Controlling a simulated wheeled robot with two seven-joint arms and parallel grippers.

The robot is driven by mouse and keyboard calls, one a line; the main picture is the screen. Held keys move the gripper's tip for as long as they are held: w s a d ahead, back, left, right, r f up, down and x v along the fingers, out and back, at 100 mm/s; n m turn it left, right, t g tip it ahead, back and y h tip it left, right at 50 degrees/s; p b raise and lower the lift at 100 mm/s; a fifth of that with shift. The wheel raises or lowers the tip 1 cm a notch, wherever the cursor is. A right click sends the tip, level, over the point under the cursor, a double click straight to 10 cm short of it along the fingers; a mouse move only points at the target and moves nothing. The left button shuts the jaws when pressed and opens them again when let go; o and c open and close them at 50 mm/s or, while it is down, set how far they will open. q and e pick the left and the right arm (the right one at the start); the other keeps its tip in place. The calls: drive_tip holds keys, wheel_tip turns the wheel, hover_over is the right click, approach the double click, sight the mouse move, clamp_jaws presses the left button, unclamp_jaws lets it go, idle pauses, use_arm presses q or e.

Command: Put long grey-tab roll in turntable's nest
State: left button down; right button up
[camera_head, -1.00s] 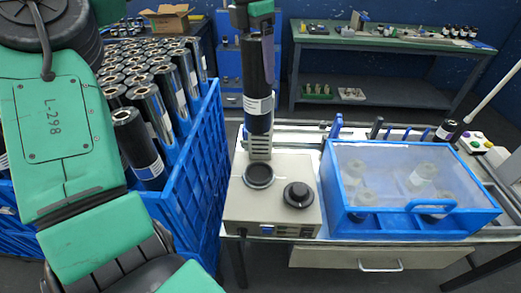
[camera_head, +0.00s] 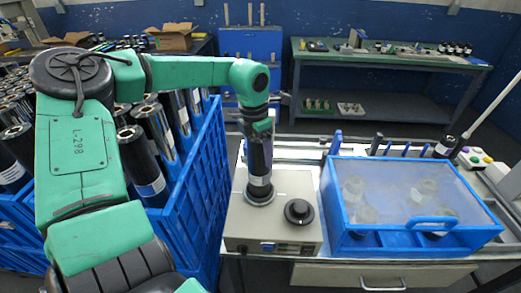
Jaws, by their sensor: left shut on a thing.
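A long black roll with a white label band (camera_head: 260,181) stands upright at the turntable's nest (camera_head: 259,197), a dark round ring on the cream machine box. The roll's lower end appears to sit within the ring, though I cannot tell how deep. My left gripper (camera_head: 261,128) is shut on the roll's upper part from above, and the green arm reaches over from the left. A grey tab cannot be made out on the roll. My right gripper is out of view.
A black knob (camera_head: 299,212) is right of the nest. A blue-framed clear box (camera_head: 338,235) stands further right. A blue crate (camera_head: 196,190) of many rolls is at the left. A green-topped bench (camera_head: 400,60) is behind.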

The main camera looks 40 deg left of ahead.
use_arm(q)
drive_tip(key=shift+w+a+f, duration=0.15)
drive_tip(key=shift+f, duration=0.1)
unclamp_jaws()
drive_tip(key=shift+r, duration=0.15)
drive_tip(key=r, duration=0.4)
drive_tip(key=s+r+b, duration=0.1)
drive_tip(key=r, duration=0.6)
drive_tip(key=shift+s+a+r, duration=0.1)
drive_tip(key=shift+s+r, duration=0.25)
drive_tip(key=shift+r, duration=0.05)
